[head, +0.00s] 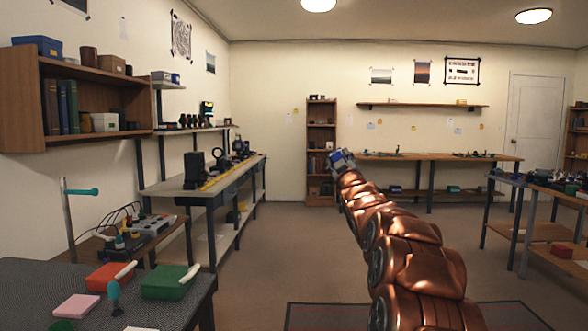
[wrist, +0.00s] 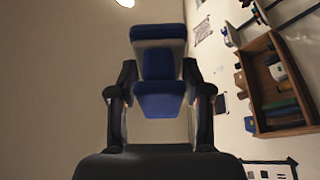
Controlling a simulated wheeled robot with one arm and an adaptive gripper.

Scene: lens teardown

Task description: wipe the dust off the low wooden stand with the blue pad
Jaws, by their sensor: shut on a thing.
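My gripper (head: 342,166) is at the end of my raised copper arm, in the middle of the head view. It is shut on the blue pad (head: 341,155). In the wrist view the blue pad (wrist: 158,104) sits between the two dark fingers of my gripper (wrist: 158,98), with a pale band near its top. The pad is held in the air, apart from any surface. A low wooden-topped surface (head: 92,245) at the left carries a grey device and cables. I cannot tell whether it is the low wooden stand. No dust can be made out.
A dark table (head: 155,312) at front left holds a red box (head: 108,276), a green box (head: 168,282) and a pink block (head: 76,306). A long bench (head: 195,190) runs along the left wall. Another bench (head: 548,186) stands right. The floor between is open.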

